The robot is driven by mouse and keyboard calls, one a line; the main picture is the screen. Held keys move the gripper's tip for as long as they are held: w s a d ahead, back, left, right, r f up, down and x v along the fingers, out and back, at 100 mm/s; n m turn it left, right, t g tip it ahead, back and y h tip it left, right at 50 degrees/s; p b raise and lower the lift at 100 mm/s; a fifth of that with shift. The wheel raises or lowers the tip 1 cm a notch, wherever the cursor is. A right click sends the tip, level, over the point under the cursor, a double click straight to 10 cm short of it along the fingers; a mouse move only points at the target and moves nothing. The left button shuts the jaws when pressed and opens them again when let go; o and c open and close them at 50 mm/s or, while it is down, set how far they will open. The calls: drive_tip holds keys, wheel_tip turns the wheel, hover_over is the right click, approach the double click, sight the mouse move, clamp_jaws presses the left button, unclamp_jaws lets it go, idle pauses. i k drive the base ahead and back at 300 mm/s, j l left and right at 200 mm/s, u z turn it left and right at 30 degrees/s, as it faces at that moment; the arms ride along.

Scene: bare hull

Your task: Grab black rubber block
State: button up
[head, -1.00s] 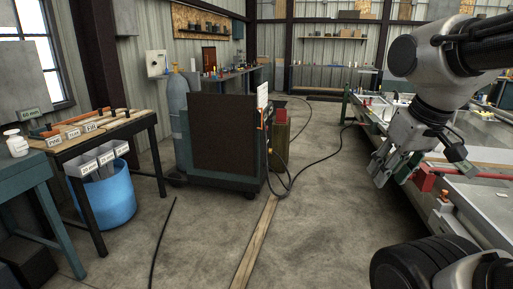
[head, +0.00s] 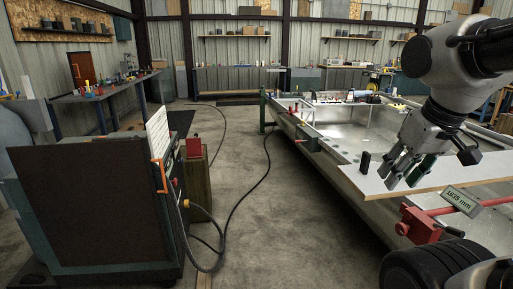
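A small black upright block (head: 365,162), which looks like the black rubber block, stands at the left end of a pale board (head: 440,178) lying across the hull. Its material cannot be told from here. My gripper (head: 394,178) hangs at the right of the head view, just right of the block in the picture, pointing down and left. Its fingers look apart with nothing visible between them. A dark green piece (head: 421,170) shows behind the fingers. Whether my gripper is above or in front of the board is unclear.
The open metal hull (head: 345,205) fills the right side, with a red clamp (head: 420,226) and a "1635 mm" label (head: 461,200) near me. A dark cart (head: 85,205) with a hose (head: 224,240) stands left. Concrete floor (head: 290,230) between them is mostly clear.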

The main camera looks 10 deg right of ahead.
sight(367, 156)
drive_tip(key=i+j+z, duration=0.1)
drive_tip(key=i+z, duration=0.15)
drive_tip(key=i, duration=0.4)
drive_tip(key=i+j+z, duration=0.2)
drive_tip(key=i, duration=0.4)
drive_tip(key=i+j+z, duration=0.15)
drive_tip(key=i+z, duration=0.3)
drive_tip(key=i+j+z, duration=0.3)
drive_tip(key=i+z, duration=0.15)
drive_tip(key=i+j+z, duration=0.45)
drive_tip(key=k, duration=0.1)
